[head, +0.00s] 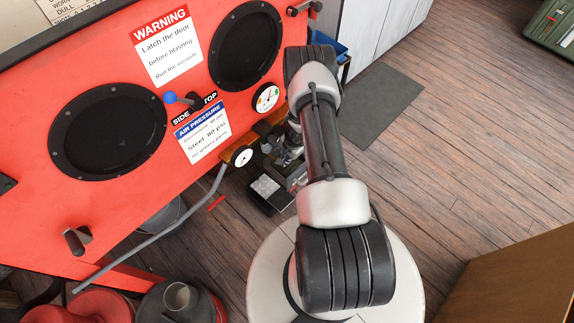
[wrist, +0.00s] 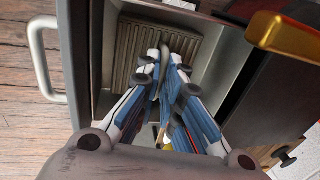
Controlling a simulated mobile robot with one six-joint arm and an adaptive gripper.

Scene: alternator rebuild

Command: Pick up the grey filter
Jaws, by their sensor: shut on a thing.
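The grey filter (wrist: 137,62) is a ribbed, brownish-grey panel inside an open metal housing in the wrist view. My gripper (wrist: 167,65) reaches into the housing with its blue and white fingers drawn together over the filter. A thin grey piece shows between the fingertips, and the fingers are shut on it; it appears to be part of the filter. The fingers hide the filter's middle and lower part. In the head view my gripper (head: 290,158) is partly hidden by my arm beside the red cabinet, and I cannot make out the filter there.
The housing has a pale handle (wrist: 42,60) at its left and grey walls close around the fingers. A yellow-orange bar (wrist: 285,38) juts in at upper right. The red cabinet (head: 105,195) stands left of my arm. Wooden floor (head: 460,140) at the right is mostly clear.

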